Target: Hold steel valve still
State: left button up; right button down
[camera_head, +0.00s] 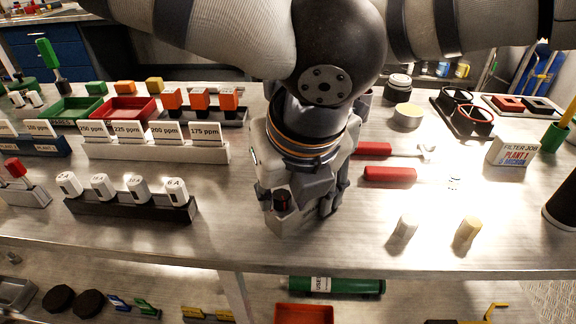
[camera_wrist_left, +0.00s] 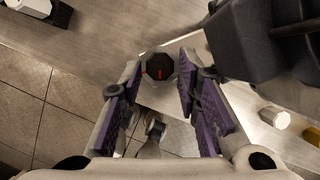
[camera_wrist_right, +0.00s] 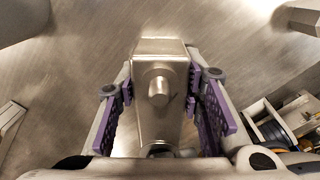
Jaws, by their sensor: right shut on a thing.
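The steel valve (camera_wrist_right: 150,120) is a metal block with a round stub; it lies between the fingers of my right gripper (camera_wrist_right: 160,72), which is shut on it. A black knob with a red mark (camera_wrist_left: 158,67) shows in the left wrist view between and beyond the spread fingers of my left gripper (camera_wrist_left: 160,76), which is open and apart from it. In the head view the knob (camera_head: 282,200) shows at the front of the gripper cluster over the table's front part. My arm hides much of the valve there.
White labelled plugs (camera_head: 138,190) stand in a dark rack to the left. Two red-handled tools (camera_head: 390,174) lie to the right, with a white cap (camera_head: 405,226) and a tan cap (camera_head: 468,230) nearer the front edge. The bare tabletop around the front middle is clear.

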pick_arm(q)
jog(key=shift+f, duration=0.15)
grip_shut()
jog(key=shift+m, duration=0.4)
jog(key=m, duration=0.1)
jog(key=m+h, duration=0.1)
jog(key=shift+a+m, duration=0.2)
jog(key=shift+m, duration=0.2)
jog(key=shift+a+m+h, duration=0.2)
jog(key=shift+m+h, duration=0.7)
jog(key=shift+m, duration=1)
